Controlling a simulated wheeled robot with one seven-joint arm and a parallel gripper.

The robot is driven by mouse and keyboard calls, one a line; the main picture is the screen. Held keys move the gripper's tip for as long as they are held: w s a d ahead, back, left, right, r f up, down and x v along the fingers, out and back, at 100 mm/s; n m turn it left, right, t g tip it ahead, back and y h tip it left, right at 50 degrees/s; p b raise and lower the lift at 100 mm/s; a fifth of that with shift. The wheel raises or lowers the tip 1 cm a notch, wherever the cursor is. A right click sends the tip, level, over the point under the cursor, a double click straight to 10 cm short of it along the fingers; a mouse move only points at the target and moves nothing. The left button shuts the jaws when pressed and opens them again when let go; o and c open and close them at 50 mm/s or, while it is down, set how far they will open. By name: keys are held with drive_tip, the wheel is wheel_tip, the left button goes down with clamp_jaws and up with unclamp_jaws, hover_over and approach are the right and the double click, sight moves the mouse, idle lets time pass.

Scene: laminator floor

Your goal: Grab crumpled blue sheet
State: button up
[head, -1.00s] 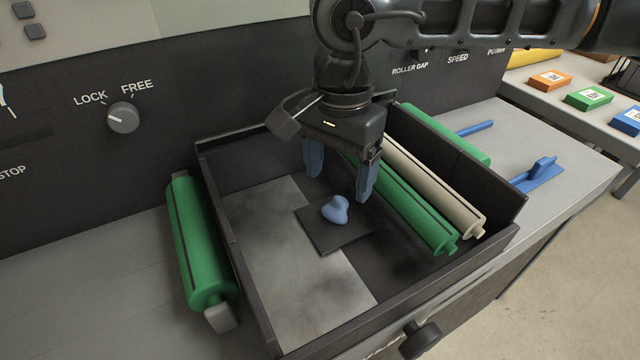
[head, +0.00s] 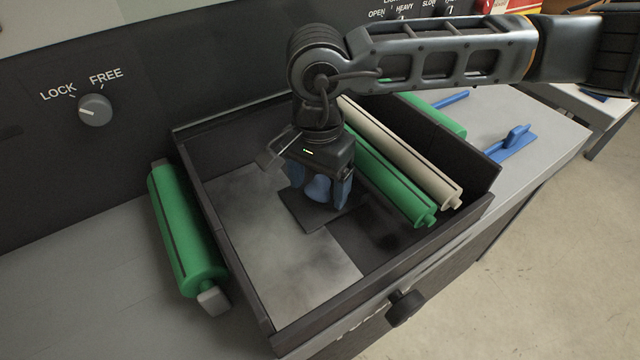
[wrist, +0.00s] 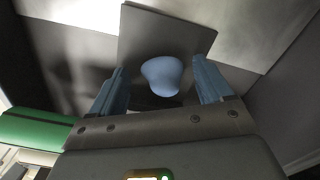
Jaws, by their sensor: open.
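The crumpled blue sheet (head: 318,188) is a small, smooth-looking blue lump on a dark square plate (head: 302,214) inside the open drawer. My gripper (head: 321,194) is open and low over the plate, its blue fingers on either side of the lump. In the wrist view the lump (wrist: 162,75) lies between the two fingertips (wrist: 161,80), with a gap visible on each side. Part of the lump's upper side is hidden by my gripper in the head view.
Drawer walls (head: 240,278) surround the plate. A green roller (head: 395,182) and a cream roller (head: 405,155) lie along the drawer's right side. Another green roller (head: 186,235) lies outside, left of the drawer. A blue handled tool (head: 511,143) is on the counter at right.

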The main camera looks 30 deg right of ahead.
drive_tip(key=shift+c, duration=0.4)
drive_tip(key=c, duration=1)
drive_tip(key=shift+r, duration=0.1)
